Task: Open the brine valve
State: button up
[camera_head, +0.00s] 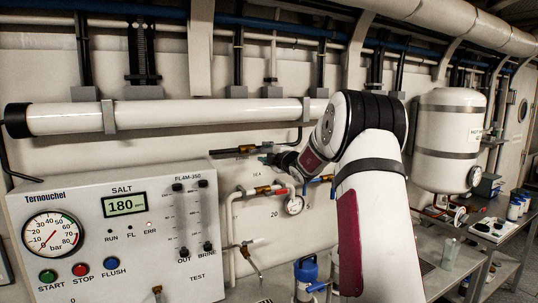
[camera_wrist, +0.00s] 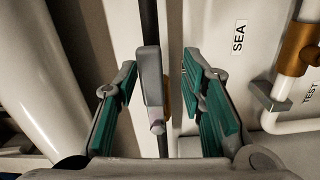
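In the wrist view my gripper (camera_wrist: 160,70) is open, with teal pads on both fingers. A grey lever-like handle (camera_wrist: 150,82) with a pinkish tip stands between the fingers, with visible gaps on both sides. A dark rod or pipe (camera_wrist: 149,20) runs behind it. In the head view my gripper (camera_head: 268,154) is at the end of my arm, beside a dark horizontal pipe (camera_head: 232,151) at the wall. No label naming the brine valve is readable; I cannot tell whether this handle belongs to it. A BRINE flow tube (camera_head: 205,215) shows on the panel.
The Ternouchel panel (camera_head: 130,262) stands at front left. A red-handled valve (camera_head: 263,190), a small gauge (camera_head: 294,205) and a lower lever valve (camera_head: 247,246) sit around the pipes below my gripper. A white pipe (camera_wrist: 292,125) lies right in the wrist view. A tank (camera_head: 448,130) stands at right.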

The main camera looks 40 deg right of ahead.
jog(key=v, duration=1.2)
jog(key=a+r+n+g+y, duration=0.25)
jog(key=a+n+y, duration=0.75)
jog(key=a+n, duration=1.4)
jog(key=s+a+f+n+g, duration=0.1)
jog(key=s+a+n+g, duration=0.15)
jog(key=a, duration=0.45)
jog(key=s+a+f+n+g, duration=0.1)
jog(key=s+a+f+n, duration=0.1)
jog(key=s+a, duration=0.35)
jog(key=s+a+f+n+g+h+b, duration=0.1)
jog(key=s+a+f+n+g, duration=0.2)
jog(key=s+n, duration=0.4)
jog(key=s+a+f+n+g, duration=0.2)
jog(key=s+a+n, duration=0.4)
jog(key=n, duration=0.3)
jog(key=s+d+f+n+h, duration=0.3)
jog(key=s+n, duration=0.6)
jog(key=n, duration=0.4)
jog(key=shift+d+g+h, duration=0.4)
jog(key=shift+d+h, duration=0.3)
jog(key=shift+d, duration=0.35)
